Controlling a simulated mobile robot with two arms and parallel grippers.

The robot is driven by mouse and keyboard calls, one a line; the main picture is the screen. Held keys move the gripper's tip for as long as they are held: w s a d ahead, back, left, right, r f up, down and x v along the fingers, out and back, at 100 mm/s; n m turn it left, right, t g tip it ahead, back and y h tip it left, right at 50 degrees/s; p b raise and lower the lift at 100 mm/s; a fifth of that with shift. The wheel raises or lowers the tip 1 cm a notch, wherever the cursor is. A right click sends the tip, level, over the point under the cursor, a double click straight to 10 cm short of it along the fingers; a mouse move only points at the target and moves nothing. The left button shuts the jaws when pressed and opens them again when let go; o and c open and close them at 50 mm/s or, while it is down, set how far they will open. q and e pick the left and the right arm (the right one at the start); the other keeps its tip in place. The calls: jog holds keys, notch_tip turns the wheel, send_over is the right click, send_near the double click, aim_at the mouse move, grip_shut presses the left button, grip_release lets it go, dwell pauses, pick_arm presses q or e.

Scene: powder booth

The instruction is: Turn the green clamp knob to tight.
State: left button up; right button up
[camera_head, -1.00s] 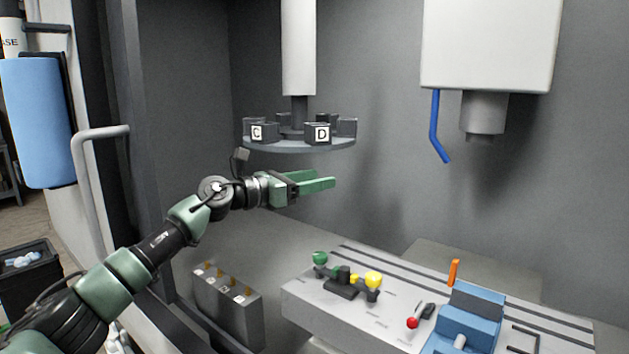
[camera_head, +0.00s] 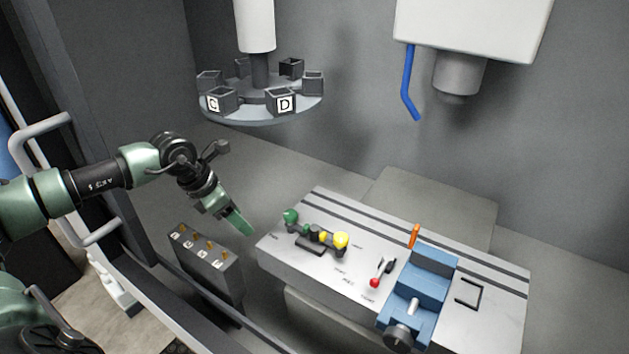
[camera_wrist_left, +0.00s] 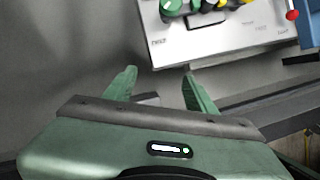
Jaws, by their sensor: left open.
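The green clamp knob (camera_head: 291,216) stands at the left end of a dark fixture on the grey slotted table (camera_head: 335,275). A yellow knob (camera_head: 341,240) is at the fixture's other end. In the left wrist view the green knob (camera_wrist_left: 171,8) is at the top edge, partly cut off, ahead of the fingers. My left gripper (camera_head: 240,224) is to the left of the green knob, pointing down and right, apart from it. In the left wrist view its two green fingers (camera_wrist_left: 158,85) are spread with nothing between them. My right gripper does not show.
A blue vise (camera_head: 425,280) with an orange handle and a red-knobbed lever (camera_head: 374,283) stand farther right on the table. A grey block with several pegs (camera_head: 205,262) is below my left gripper. A round carousel (camera_head: 262,105) hangs above.

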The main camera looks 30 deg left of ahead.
pick_arm(q)
jog(key=p, duration=0.6)
send_over(290, 213)
jog(key=s, duration=0.2)
jog(key=shift+w+a+r, duration=0.15)
jog(key=shift+a+r, duration=0.1)
jog(key=shift+a, duration=0.05)
jog(key=x, duration=0.1)
jog(key=p+x, duration=0.1)
jog(key=x, duration=0.2)
jog(key=shift+s+a+f, duration=0.15)
jog(key=shift+s+f, duration=0.05)
jog(key=shift+s, duration=0.05)
jog(key=shift+w+f+p, duration=0.15)
jog(key=shift+f+p, duration=0.2)
jog(key=shift+f, duration=0.2)
grip_shut()
